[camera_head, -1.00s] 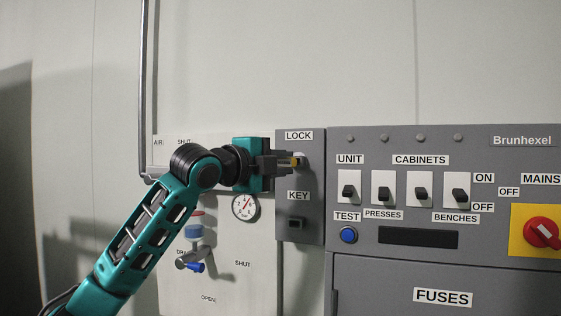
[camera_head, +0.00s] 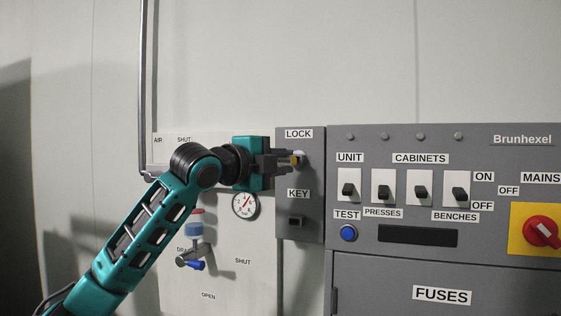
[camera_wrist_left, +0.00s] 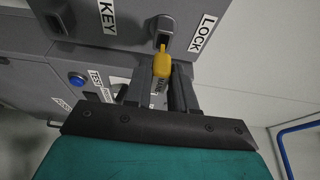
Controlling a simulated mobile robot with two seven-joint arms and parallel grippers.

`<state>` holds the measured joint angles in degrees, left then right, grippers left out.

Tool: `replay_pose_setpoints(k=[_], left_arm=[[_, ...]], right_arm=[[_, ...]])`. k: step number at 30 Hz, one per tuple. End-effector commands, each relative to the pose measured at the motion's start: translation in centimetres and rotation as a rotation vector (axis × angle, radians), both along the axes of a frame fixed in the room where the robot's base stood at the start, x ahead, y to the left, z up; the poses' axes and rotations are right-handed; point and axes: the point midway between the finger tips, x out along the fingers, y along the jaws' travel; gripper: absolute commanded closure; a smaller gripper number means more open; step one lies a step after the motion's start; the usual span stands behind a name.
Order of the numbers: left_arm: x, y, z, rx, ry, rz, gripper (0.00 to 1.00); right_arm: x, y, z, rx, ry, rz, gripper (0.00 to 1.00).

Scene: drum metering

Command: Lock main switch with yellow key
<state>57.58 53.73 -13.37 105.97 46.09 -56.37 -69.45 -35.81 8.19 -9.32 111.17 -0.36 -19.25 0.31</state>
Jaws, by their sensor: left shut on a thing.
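The yellow key (camera_wrist_left: 161,66) is between the fingers of my left gripper (camera_wrist_left: 158,88), which is shut on it. My right gripper is not in view.
The key slot (camera_head: 296,222) is below the KEY label. Right of it is the grey Brunhexel panel (camera_head: 410,140) with several black toggles and a blue test button (camera_head: 348,233).

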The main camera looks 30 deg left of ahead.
Motion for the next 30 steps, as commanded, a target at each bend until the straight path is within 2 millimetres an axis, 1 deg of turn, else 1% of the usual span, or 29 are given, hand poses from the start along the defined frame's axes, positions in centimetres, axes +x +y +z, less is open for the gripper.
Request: replay_pose_setpoints(k=[14, 30], left_arm=[[0.0, 0.0, 0.1, 0.0, -0.001, 0.0, 1.0], [1.3, 0.3, 0.1, -0.001, -0.001, 0.0, 1.0]], right_arm=[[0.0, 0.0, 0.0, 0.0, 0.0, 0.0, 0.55], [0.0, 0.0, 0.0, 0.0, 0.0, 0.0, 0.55]])
